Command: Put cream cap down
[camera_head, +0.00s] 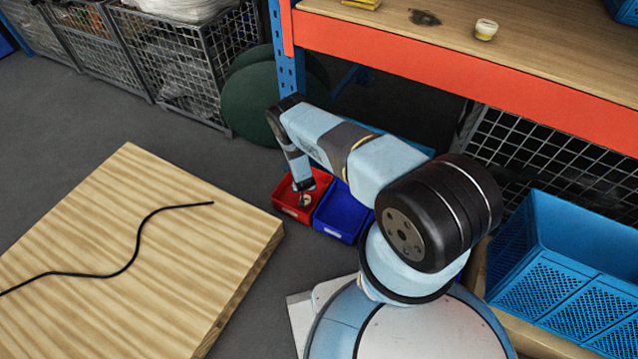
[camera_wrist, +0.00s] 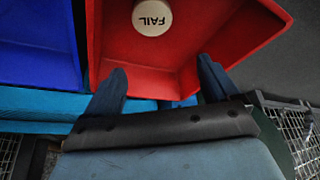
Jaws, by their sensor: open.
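A round cream cap (camera_wrist: 153,16) marked "FAIL" lies inside the red bin (camera_wrist: 184,72), beyond my fingertips at the top edge of the wrist view. The lettering appears upside down there. My gripper (camera_wrist: 162,84) is open, with its two fingers apart and nothing between them, over the near part of the red bin. In the head view my gripper (camera_head: 304,186) reaches down at the red bin (camera_head: 286,208), which stands low by the bench. A small pale round thing shows in that bin, too small to make out.
A blue bin (camera_head: 338,217) stands against the red one. The wooden bench (camera_head: 560,45) overhead has an orange front beam and holds a small cream-and-yellow jar (camera_head: 486,29). A pale wooden platform (camera_head: 130,240) with a black cable lies left. Blue crates (camera_head: 570,270) stand right.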

